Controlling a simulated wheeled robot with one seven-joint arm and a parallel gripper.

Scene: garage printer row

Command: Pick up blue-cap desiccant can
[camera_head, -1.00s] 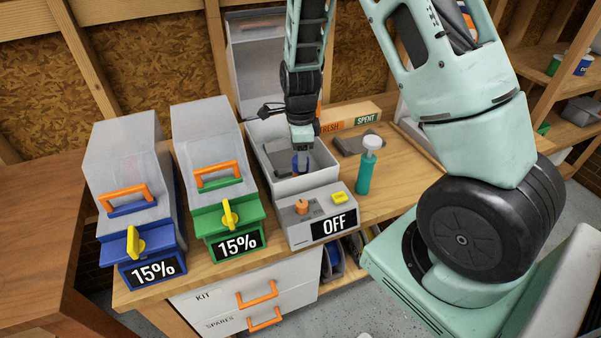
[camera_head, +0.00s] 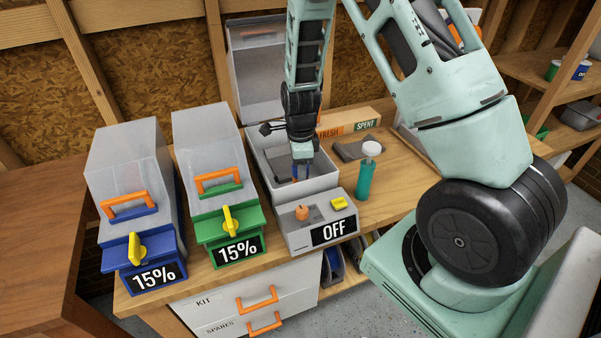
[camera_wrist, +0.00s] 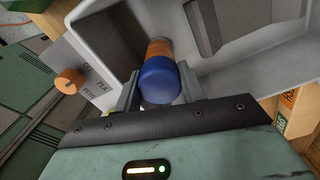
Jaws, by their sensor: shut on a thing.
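In the wrist view the desiccant can (camera_wrist: 160,80) has a blue cap facing the camera and an orange-brown body behind it. It sits between the two fingers of my gripper (camera_wrist: 159,90), which is shut on it. In the head view my gripper (camera_head: 302,172) points down inside the open grey bin of the dryer (camera_head: 319,186), and only a little blue of the can shows between the fingers. Whether the can touches the bin floor cannot be told.
The dryer's front has an orange knob (camera_head: 302,212), a yellow button (camera_head: 339,203) and an OFF display. A teal bottle (camera_head: 366,175) stands right of it. Green (camera_head: 231,238) and blue (camera_head: 140,262) dry boxes stand left. A FRESH/SPENT tray (camera_head: 350,122) lies behind.

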